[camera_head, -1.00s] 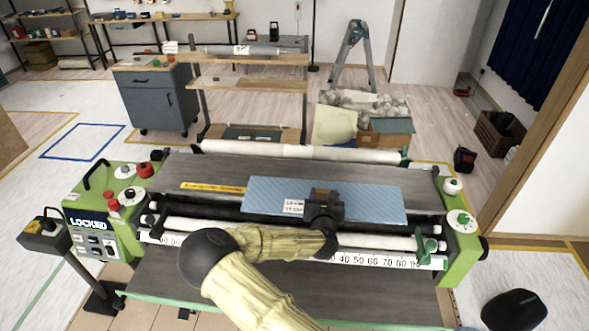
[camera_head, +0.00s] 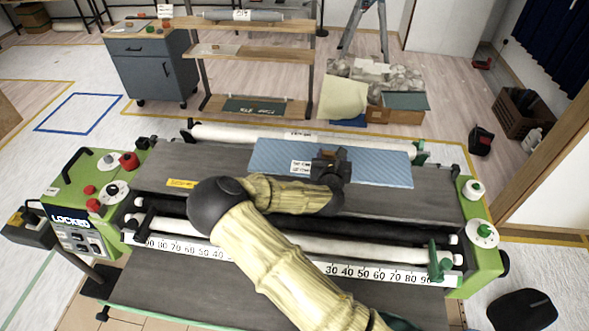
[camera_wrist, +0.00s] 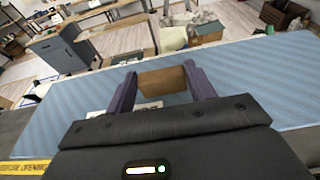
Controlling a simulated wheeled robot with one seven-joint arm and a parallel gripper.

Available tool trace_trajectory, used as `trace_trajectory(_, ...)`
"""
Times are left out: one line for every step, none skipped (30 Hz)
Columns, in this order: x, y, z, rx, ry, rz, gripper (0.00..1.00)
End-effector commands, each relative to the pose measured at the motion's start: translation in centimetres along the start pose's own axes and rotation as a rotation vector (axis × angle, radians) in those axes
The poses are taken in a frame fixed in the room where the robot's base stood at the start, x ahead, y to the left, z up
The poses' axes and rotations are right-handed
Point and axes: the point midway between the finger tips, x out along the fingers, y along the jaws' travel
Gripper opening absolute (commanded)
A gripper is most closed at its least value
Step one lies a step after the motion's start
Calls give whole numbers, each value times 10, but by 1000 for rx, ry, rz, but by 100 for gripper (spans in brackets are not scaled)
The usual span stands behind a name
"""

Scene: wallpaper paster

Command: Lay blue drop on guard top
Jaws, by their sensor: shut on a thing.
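The blue drop is a flat, pale blue striped sheet (camera_head: 385,172) with a white printed label on it. My gripper (camera_head: 330,163) is shut on a brown block (camera_wrist: 162,82) at the sheet's middle. The sheet lies level over the dark grey guard top (camera_head: 190,160), its far edge close to the back white roller. I cannot tell whether it touches the guard top or hangs just above it. In the wrist view the sheet (camera_wrist: 260,75) spreads to both sides of the fingers, and its label is partly hidden behind them.
The green machine ends carry knobs, with a LOCKED display (camera_head: 70,217) at left. White rollers (camera_head: 395,247) and a number scale (camera_head: 390,275) run along the front. A yellow warning label (camera_head: 181,183) is on the guard top. A shelf rack (camera_head: 250,55) and a scrap box (camera_head: 395,115) stand behind.

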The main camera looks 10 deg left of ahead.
Motion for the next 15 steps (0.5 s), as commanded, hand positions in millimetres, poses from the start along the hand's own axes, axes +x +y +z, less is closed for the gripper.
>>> trace_trajectory(0,0,0,1,0,0,28)
trace_trajectory(0,1,0,0,0,1,28)
trace_trajectory(0,1,0,0,0,2,28)
trace_trajectory(0,2,0,0,0,3,28)
trace_trajectory(-1,3,0,0,0,4,28)
trace_trajectory(-1,4,0,-1,0,5,28)
trace_trajectory(-1,4,0,-1,0,6,28)
trace_trajectory(-1,4,0,-1,0,7,28)
trace_trajectory(-1,5,0,-1,0,8,28)
trace_trajectory(-1,6,0,-2,0,9,28)
trace_trajectory(-1,6,0,-2,0,10,28)
trace_trajectory(-1,6,-1,-2,1,10,28)
trace_trajectory(0,6,-3,-3,1,10,28)
trace_trajectory(0,6,-5,-3,2,10,28)
trace_trajectory(1,6,-10,-2,2,9,28)
